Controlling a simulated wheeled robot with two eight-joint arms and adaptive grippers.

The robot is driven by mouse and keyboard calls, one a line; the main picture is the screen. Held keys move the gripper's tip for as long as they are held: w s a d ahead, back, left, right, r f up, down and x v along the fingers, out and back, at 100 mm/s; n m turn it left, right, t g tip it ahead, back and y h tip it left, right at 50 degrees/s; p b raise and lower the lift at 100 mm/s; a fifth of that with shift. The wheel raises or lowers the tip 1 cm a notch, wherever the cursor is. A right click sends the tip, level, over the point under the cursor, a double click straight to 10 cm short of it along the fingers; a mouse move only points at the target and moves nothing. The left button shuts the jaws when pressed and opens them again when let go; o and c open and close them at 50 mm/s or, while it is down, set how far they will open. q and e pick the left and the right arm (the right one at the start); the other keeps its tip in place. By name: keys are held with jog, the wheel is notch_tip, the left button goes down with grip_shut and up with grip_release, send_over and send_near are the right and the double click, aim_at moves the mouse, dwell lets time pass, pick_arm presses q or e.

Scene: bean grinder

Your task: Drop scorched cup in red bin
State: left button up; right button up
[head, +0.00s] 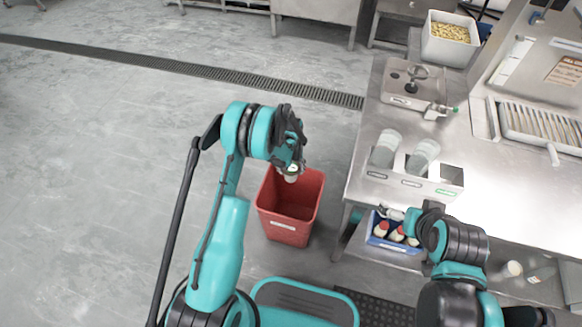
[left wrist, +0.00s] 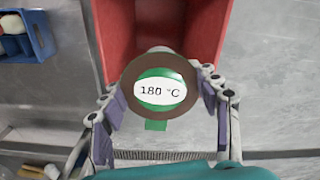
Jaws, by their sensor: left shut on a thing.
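In the left wrist view, a round cup (left wrist: 160,90) shows its brown-rimmed end with a green and white face marked "180 °C". My left gripper (left wrist: 164,108) has its fingers on both sides of it and is shut on it. In the head view, the left gripper (head: 290,165) holds the cup (head: 291,178) above the far edge of the red bin (head: 290,206). The bin stands on the floor, and its open inside shows behind the cup in the left wrist view (left wrist: 115,40). My right gripper (head: 405,215) is by the table's front edge; its fingers are unclear.
The steel table (head: 345,190) stands right of the bin. A holder (head: 405,180) with two clear containers sits near its edge. A blue crate (head: 385,243) with several white and red items is below. Floor left of the bin is free.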

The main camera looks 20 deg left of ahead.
pick_arm(q)
jog(key=shift+f, duration=0.2)
jog(key=o, duration=1.7)
